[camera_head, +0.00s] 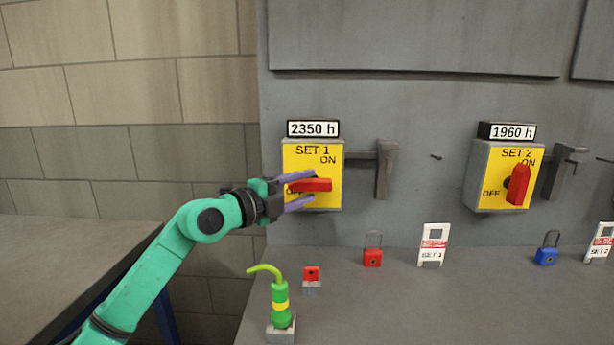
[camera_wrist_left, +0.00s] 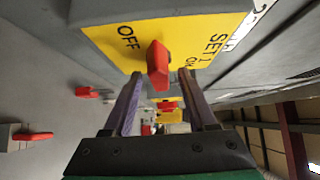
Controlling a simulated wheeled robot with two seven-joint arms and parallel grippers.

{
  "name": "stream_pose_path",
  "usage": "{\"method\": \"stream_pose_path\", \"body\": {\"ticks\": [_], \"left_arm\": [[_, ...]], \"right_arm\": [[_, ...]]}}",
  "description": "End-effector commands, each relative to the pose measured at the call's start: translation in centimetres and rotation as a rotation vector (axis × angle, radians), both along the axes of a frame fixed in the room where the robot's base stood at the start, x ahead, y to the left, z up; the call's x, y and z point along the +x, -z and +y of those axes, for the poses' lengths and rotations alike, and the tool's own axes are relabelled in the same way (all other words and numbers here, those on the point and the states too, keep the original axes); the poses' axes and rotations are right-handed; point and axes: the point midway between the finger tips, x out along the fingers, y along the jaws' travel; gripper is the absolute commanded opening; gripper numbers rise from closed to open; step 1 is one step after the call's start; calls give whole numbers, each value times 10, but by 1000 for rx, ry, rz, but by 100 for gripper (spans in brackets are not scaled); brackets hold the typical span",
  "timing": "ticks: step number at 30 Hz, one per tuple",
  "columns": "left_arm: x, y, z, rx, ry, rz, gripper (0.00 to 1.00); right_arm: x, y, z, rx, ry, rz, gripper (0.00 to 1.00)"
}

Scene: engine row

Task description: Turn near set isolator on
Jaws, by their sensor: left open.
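The SET 1 isolator is a yellow box (camera_head: 330,155) on the grey panel, with ON at upper right and OFF at left. Its red handle (camera_head: 318,185) lies level, with its end over the OFF side. My left gripper (camera_head: 308,188) is open, with one purple finger above the handle and one below it. In the left wrist view the red handle (camera_wrist_left: 158,66) stands between the two fingertips (camera_wrist_left: 160,80), with gaps on both sides. The SET 2 isolator (camera_head: 483,185) is at right, its red handle (camera_head: 519,184) upright toward ON. My right gripper does not show.
Grey latch brackets (camera_head: 384,170) stick out right of each box.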

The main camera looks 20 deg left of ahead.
Motion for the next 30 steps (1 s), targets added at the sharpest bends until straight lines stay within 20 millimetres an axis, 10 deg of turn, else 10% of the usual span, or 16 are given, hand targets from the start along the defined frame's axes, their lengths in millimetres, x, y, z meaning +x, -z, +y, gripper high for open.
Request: {"method": "stream_pose_path", "body": {"ticks": [10, 15, 30], "left_arm": [[10, 1, -6, 2, 0, 0, 57], [9, 1, -6, 2, 0, 0, 0], [9, -5, -6, 79, 1, 23, 0]], "right_arm": [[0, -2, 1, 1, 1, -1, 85], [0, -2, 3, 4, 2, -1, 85], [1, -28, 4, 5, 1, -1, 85]]}}
